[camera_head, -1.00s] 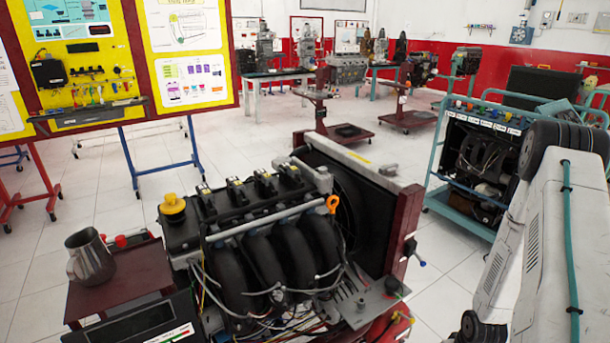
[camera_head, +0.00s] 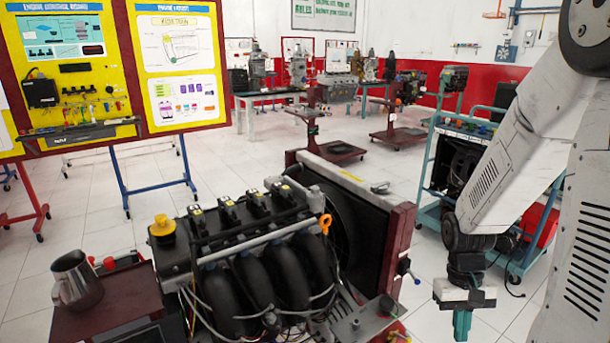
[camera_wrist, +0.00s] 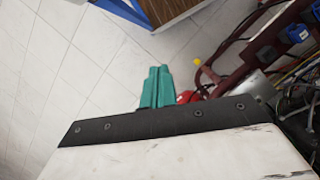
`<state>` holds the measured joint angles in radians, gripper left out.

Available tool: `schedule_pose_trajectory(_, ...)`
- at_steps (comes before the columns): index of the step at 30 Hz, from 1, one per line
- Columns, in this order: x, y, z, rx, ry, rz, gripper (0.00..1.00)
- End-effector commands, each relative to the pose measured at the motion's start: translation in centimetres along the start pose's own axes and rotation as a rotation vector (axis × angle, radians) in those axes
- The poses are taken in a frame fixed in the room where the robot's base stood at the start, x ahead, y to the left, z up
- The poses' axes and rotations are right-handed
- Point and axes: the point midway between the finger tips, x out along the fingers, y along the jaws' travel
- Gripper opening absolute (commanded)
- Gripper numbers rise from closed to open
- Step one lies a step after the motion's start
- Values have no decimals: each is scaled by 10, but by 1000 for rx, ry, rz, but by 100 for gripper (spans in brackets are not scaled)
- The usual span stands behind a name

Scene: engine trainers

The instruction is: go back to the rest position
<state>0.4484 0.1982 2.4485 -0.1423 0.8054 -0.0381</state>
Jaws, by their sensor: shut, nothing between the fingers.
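My gripper (camera_head: 462,325) hangs pointing down at the right of the head view, below my bent white arm. Its teal fingers are together with nothing between them. It is to the right of the engine trainer (camera_head: 270,240) and apart from it. In the wrist view the teal fingers (camera_wrist: 156,88) also show shut, over the white tiled floor, with part of a red frame and wiring to their right.
A metal jug (camera_head: 75,280) stands on a dark red side shelf at the left. A yellow display board (camera_head: 75,75) is behind it. A teal wheeled cart (camera_head: 437,165) stands behind my arm. Tiled floor lies open between the stands.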

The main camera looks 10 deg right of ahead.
Motion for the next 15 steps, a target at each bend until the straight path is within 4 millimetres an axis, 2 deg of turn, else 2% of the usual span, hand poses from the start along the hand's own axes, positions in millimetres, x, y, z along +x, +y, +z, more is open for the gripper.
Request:
schedule_pose_trajectory(1,-20,-9,10,-7,14,5,0)
schedule_pose_trajectory(6,-70,-36,52,-30,38,6,0)
schedule_pose_trajectory(15,-133,-78,130,-122,158,-7,0)
